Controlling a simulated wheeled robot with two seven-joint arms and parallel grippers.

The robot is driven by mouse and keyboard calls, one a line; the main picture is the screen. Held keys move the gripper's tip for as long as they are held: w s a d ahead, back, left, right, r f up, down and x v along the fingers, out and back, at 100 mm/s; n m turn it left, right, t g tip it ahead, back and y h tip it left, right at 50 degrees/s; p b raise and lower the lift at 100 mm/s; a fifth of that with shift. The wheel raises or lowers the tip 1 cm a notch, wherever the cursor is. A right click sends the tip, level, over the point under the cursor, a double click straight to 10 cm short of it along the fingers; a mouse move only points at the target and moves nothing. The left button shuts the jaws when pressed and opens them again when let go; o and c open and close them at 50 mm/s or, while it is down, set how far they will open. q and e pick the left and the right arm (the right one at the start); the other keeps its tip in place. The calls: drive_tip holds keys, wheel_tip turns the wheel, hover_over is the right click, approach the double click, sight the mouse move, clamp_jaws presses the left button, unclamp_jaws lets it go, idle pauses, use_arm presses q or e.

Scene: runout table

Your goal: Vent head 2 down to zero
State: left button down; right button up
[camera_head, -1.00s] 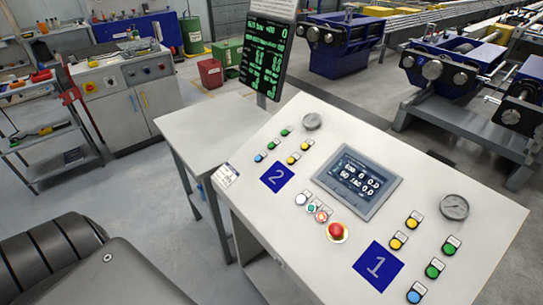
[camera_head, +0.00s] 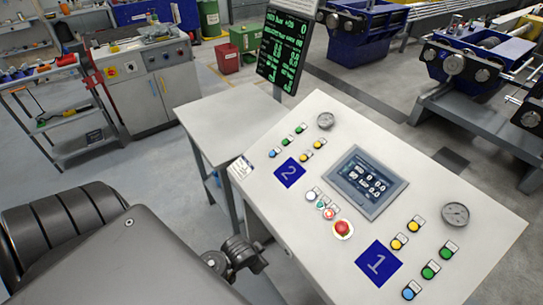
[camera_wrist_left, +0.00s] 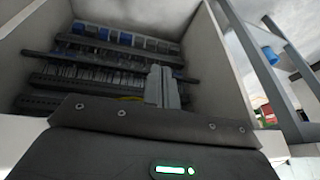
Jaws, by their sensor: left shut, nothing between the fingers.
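The sloped control console (camera_head: 262,186) stands in front of me. Its head 2 group has a blue "2" plate (camera_head: 290,173), a round gauge (camera_head: 325,121), a blue button (camera_head: 272,153), two green buttons (camera_head: 285,142) and two yellow buttons (camera_head: 306,157). The gauge needle is too small to read. The touch screen (camera_head: 366,182) shows digits that I cannot read surely. In the left wrist view my left gripper (camera_wrist_left: 163,70) is shut and empty, in front of an open cabinet with wiring (camera_wrist_left: 95,75). In the head view, a dark part of my left arm is beside the console's left edge.
A red emergency button (camera_head: 342,229) and small buttons sit below the screen. The head 1 group has a "1" plate (camera_head: 377,264) and its own gauge (camera_head: 455,215). A side table (camera_head: 215,115) and a black display (camera_head: 284,45) stand behind the console.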

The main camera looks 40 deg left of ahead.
use_arm(q)
drive_tip(key=w+a+r+t+y+p, duration=0.1)
drive_tip(key=w+a+r, duration=0.1)
drive_tip(key=r, duration=0.6)
drive_tip(key=w+a+r+t+p, duration=0.1)
drive_tip(key=w+r, duration=0.1)
drive_tip(key=r, duration=0.5)
drive_tip(key=w+a+r+t, duration=0.2)
drive_tip(key=w+a+r, duration=0.5)
drive_tip(key=w, duration=0.2)
drive_tip(key=w+a+r+m+t, duration=0.1)
drive_tip(key=w+a+r+t, duration=0.2)
drive_tip(key=w+a+r, duration=0.3)
drive_tip(key=w+a, duration=0.1)
drive_tip(key=w, duration=0.2)
drive_tip(key=shift+w+a+r+m, duration=0.25)
drive_tip(key=shift+w+r+m, duration=0.05)
drive_tip(key=shift+w+r, duration=0.1)
drive_tip(key=shift+f, duration=0.1)
drive_tip(key=b, duration=0.9)
hover_over(272, 154)
drive_tip(key=s+a, duration=0.1)
drive_tip(key=s, duration=0.2)
wheel_tip(272, 154, down, 6)
drive_tip(key=shift+s+f, duration=0.1)
drive_tip(key=shift+s, duration=0.05)
drive_tip(key=shift+w+d+f+b, duration=0.2)
drive_tip(key=shift+w+f+b, duration=0.35)
drive_tip(key=shift+f+b, duration=0.35)
drive_tip(key=shift+r, duration=0.1)
